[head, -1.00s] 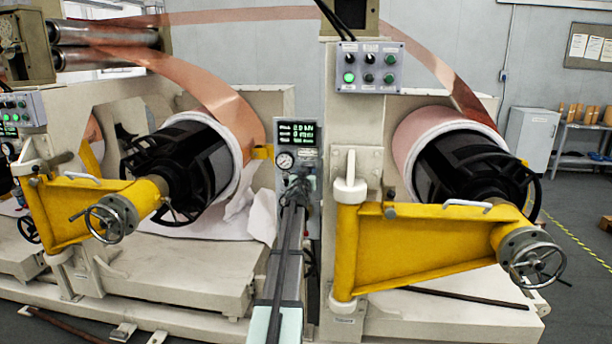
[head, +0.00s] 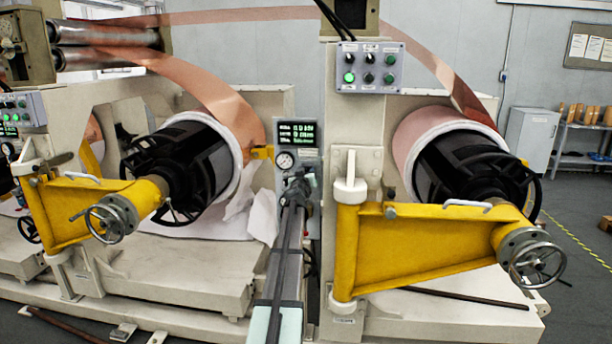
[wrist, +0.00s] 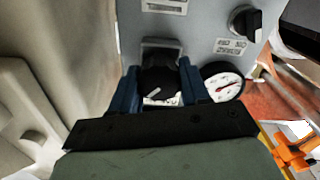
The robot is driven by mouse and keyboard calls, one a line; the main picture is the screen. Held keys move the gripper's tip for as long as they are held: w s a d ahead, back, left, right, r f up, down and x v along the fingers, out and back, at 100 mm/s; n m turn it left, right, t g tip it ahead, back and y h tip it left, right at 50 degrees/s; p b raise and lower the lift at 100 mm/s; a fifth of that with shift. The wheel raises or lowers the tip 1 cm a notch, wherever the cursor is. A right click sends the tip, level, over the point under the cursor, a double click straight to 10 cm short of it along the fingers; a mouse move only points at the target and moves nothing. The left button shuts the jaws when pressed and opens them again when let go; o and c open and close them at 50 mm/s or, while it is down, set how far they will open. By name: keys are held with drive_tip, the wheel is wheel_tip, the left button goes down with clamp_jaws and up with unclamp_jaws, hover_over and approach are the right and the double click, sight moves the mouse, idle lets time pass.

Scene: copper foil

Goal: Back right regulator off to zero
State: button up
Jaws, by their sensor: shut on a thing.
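The black regulator knob (wrist: 160,84) is in the wrist view between the two blue fingers of my gripper (wrist: 160,78). The fingers are closed on its sides, and a white mark shows on its face. A round white pressure gauge (wrist: 223,82) with red on its dial sits just right of it; its exact reading is too small to tell. In the head view my gripper (head: 298,182) is at the grey centre panel, just below the same gauge (head: 285,160), and hides the knob. A lit display (head: 298,133) is above the gauge.
Another black rotary switch (wrist: 246,22) is at the upper right of the wrist view. Yellow arms (head: 430,245) with handwheels stand in front of the right roll (head: 465,165) and left roll (head: 195,165). A button box (head: 366,67) hangs above right.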

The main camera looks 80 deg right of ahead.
drive_tip(key=n, duration=0.4)
drive_tip(key=shift+n, duration=1.9)
drive_tip(key=o, duration=1)
drive_tip(key=a, duration=1.4)
drive_tip(key=shift+d+f, duration=0.1)
